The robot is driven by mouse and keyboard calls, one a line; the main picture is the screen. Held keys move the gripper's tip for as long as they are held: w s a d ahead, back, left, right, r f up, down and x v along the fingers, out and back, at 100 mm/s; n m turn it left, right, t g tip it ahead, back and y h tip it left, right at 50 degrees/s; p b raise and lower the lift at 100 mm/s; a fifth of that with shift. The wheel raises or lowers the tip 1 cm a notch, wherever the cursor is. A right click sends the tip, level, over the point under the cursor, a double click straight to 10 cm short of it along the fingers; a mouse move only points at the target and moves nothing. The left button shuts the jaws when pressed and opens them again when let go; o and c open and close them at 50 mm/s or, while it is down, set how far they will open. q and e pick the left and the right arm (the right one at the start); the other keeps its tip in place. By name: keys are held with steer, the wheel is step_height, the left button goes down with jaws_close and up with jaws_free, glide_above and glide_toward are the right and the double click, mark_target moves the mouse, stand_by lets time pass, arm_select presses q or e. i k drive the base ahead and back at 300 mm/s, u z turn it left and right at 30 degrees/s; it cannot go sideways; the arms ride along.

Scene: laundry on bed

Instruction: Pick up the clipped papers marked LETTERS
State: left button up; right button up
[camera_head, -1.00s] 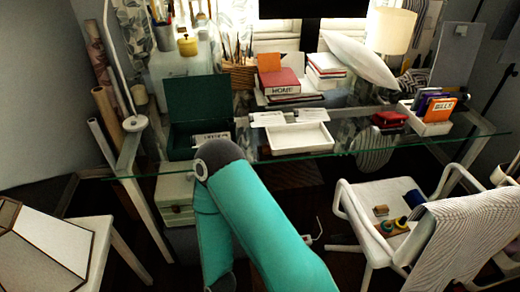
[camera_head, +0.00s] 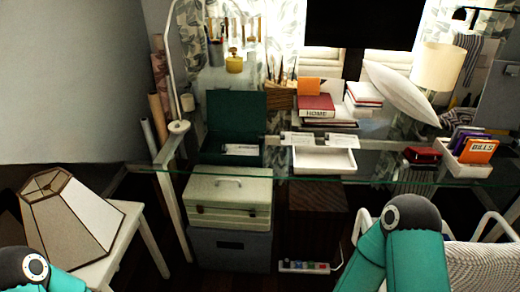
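White papers (camera_head: 241,149) lie at the open dark green box (camera_head: 236,112) on the glass desk; their marking is too small to read. Two more white paper pieces, one on the left (camera_head: 297,138) and one on the right (camera_head: 338,139), lie at the back edge of a white tray (camera_head: 324,161). I cannot tell which of these is marked LETTERS. Teal links of my arms show at the bottom left and bottom right. Neither gripper is in view.
The glass desk (camera_head: 400,173) also holds a red HOME book (camera_head: 316,106), a white organizer (camera_head: 466,168) with an orange BILLS item (camera_head: 478,151), and a lamp (camera_head: 437,66). A pale case (camera_head: 228,197) stands below. A lampshade (camera_head: 70,220) rests on a white stool at left.

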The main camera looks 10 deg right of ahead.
mark_target(236, 150)
steer(key=z, duration=0.3)
steer(key=i, duration=1.35)
steer(key=u, duration=0.4)
